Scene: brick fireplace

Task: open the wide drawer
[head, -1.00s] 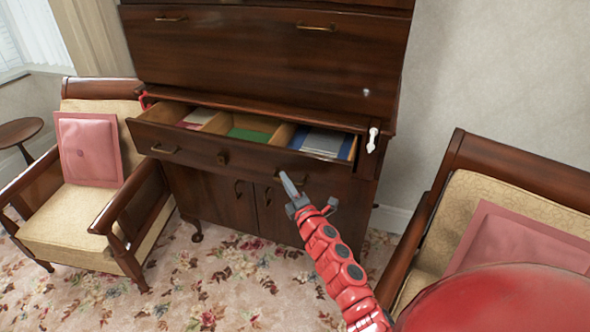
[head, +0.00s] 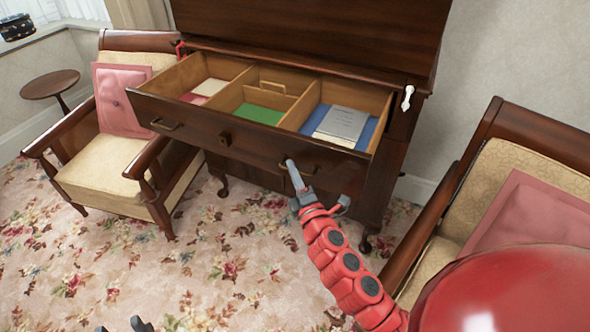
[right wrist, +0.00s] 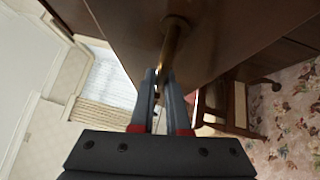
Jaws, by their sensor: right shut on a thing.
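The wide drawer (head: 250,142) of the dark wooden cabinet stands well out, its inside visible from above. It has a brass handle at the left (head: 165,125) and one at the right, and a small knob (head: 224,138) between them. My right gripper (head: 291,168) is shut on the right handle (right wrist: 172,45), which runs between its fingers in the right wrist view (right wrist: 163,90). Two dark tips at the bottom edge of the head view look like my left gripper (head: 122,327), apart and empty over the carpet.
The drawer has compartments with papers (head: 342,124), a green piece (head: 258,113) and a pink-white item (head: 208,89). Armchairs stand at the left (head: 110,175) and right (head: 520,150), close to the cabinet. Flowered carpet (head: 230,260) lies open in front.

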